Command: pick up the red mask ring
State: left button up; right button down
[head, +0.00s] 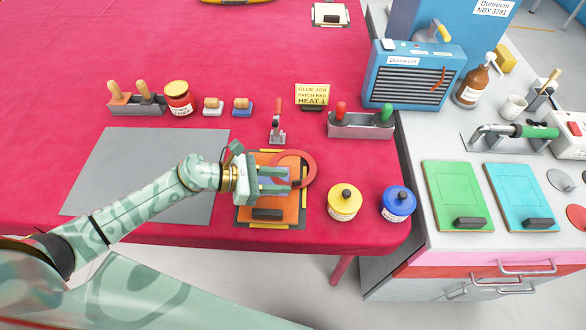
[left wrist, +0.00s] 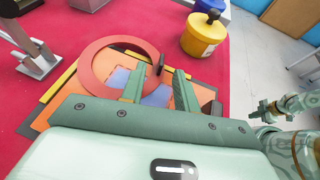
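The red mask ring (head: 313,168) lies flat over the upper right part of an orange board (head: 253,200). In the left wrist view the ring (left wrist: 88,70) shows nearly whole, with a small dark upright tab (left wrist: 161,63) on its near right side. My left gripper (head: 288,180) is open above the board at the ring's edge. In the wrist view its fingertips (left wrist: 160,74) are apart, with the tab between or just beyond them; contact is not clear. My right gripper (left wrist: 264,108) seems to show small at the right of the wrist view; its fingers are unclear.
A yellow pot (head: 344,202) and a blue pot (head: 397,203) stand right of the board. A grey mat (head: 130,165) lies left, under my left arm. The red table's far middle is mostly free.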

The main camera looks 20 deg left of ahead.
aim_at(293, 181)
pick_arm(q)
jog(key=x, duration=0.4)
jog(key=shift+d+r, duration=0.1)
jog(key=shift+r, duration=0.05)
jog(key=shift+c, duration=0.3)
grip_shut()
jog(key=shift+r, duration=0.1)
